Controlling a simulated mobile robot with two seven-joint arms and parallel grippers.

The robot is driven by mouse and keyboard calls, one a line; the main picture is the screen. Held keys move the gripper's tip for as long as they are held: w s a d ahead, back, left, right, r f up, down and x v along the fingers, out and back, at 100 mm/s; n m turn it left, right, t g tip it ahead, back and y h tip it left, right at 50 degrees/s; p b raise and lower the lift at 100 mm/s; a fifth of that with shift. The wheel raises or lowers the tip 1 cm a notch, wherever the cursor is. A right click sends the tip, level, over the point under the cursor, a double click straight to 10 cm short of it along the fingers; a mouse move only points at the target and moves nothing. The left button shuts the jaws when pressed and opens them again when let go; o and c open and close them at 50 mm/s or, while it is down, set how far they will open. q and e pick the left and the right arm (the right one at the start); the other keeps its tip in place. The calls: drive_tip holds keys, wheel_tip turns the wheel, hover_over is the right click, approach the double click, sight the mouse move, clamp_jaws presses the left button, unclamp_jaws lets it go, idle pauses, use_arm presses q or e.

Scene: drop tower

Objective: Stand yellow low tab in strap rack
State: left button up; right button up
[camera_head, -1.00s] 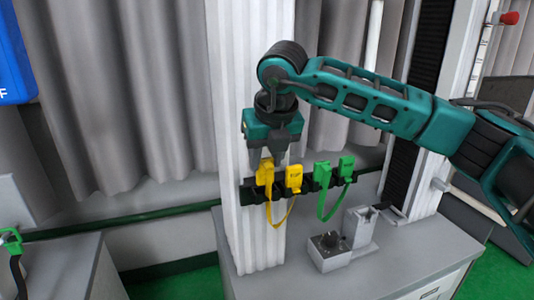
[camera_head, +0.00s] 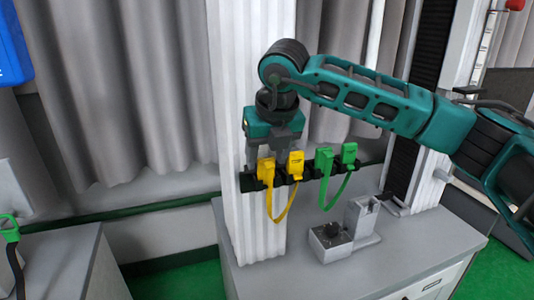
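Two yellow tabs stand upright at the dark strap rack (camera_head: 309,172) on the white column. The left yellow tab (camera_head: 266,172) sits slightly lower than the right yellow tab (camera_head: 295,166). A yellow strap (camera_head: 281,212) hangs in a loop between them. I cannot read which one is marked low. My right gripper (camera_head: 273,156) points down just above the left yellow tab, its fingers spread apart with nothing visibly clamped between them. The rack slots are partly hidden behind the tabs. My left gripper is not in view.
Two green tabs (camera_head: 323,161) joined by a green strap stand in the rack on the right. A grey block fixture (camera_head: 330,240) stands on the cabinet top (camera_head: 400,250) below. A green clip with a black cable (camera_head: 10,232) is at the far left.

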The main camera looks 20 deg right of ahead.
drive_tip(key=shift+o, duration=0.9)
drive_tip(key=v, duration=1.3)
drive_tip(key=shift+f, duration=0.1)
